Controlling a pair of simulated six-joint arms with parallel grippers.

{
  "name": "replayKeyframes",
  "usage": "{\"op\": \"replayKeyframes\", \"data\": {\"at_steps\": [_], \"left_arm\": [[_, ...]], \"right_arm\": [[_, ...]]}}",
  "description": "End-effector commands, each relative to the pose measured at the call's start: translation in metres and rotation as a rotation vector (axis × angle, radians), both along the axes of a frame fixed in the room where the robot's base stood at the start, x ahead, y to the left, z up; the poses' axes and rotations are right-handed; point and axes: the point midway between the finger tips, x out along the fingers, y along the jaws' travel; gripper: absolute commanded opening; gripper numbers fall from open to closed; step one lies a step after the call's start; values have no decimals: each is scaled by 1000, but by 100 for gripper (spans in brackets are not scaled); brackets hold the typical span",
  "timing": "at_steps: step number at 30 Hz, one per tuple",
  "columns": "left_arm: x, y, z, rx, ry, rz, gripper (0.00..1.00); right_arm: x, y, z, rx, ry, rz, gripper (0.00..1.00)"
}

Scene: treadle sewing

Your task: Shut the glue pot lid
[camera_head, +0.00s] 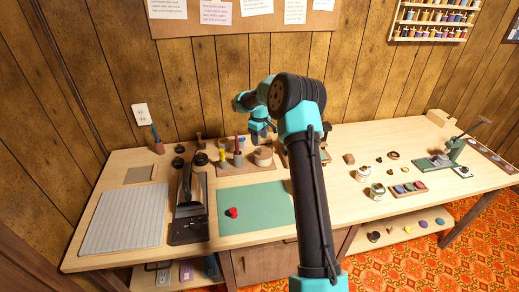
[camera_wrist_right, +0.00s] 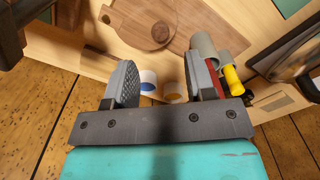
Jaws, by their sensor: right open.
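A round tan wooden pot (camera_head: 263,157), which looks like the glue pot, stands at the right end of a small brown tray at the back of the table. In the right wrist view, a round wooden disc with a dark knob (camera_wrist_right: 160,32) lies beyond the fingers; it may be the pot's lid. I cannot tell whether the lid is open or shut. My right gripper (camera_head: 262,132) hangs above and near the pot, partly hidden by its own arm. In the wrist view the right gripper (camera_wrist_right: 162,66) is open with nothing between its fingers. My left gripper is out of view.
A yellow-capped tool (camera_wrist_right: 232,78) and grey cylinders (camera_wrist_right: 204,46) stand close beside one finger. A green mat (camera_head: 262,208) with a red item (camera_head: 233,212) lies in front. A dark iron-like tool (camera_head: 187,195) stands left. Jars (camera_head: 378,190) stand right.

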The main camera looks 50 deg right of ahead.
Motion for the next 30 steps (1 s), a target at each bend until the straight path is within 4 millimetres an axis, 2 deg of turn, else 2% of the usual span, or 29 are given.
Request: {"op": "replayKeyframes", "data": {"at_steps": [6, 12, 23, 30], "left_arm": [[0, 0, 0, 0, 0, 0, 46], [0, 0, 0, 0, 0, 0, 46], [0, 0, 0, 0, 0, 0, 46], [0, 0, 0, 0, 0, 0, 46]], "right_arm": [[0, 1, -38, 2, 3, 1, 50], [0, 0, -60, 1, 0, 0, 50], [0, 0, -65, 0, 0, 1, 50], [0, 0, -65, 0, 0, 1, 29]]}}
